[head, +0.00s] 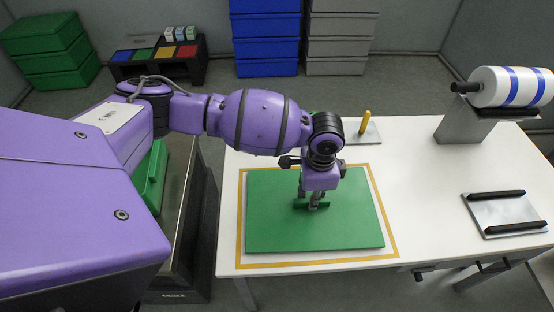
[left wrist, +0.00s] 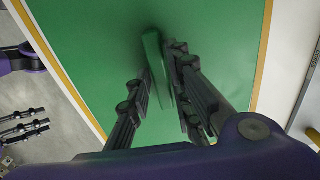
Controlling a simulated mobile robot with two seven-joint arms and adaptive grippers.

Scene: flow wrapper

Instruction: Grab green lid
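The green lid (head: 270,220) is a large flat green panel lying level within a yellow outline on the white table. A raised dark green handle (head: 326,206) stands at its middle. My left gripper (head: 313,203) reaches down from above to the handle. In the left wrist view, my left gripper's (left wrist: 160,62) fingers lie on either side of the handle (left wrist: 153,52), with the tips very close to it. I cannot tell whether they press on it. Dark jointed parts at the left edge of that view may be my right gripper; their state is unclear.
On the white table (head: 420,190), a plate with a yellow peg (head: 366,124) stands behind the lid. A film roll (head: 510,87) on a stand and a metal plate with black bars (head: 505,213) are at the right. The table between them and the lid is clear.

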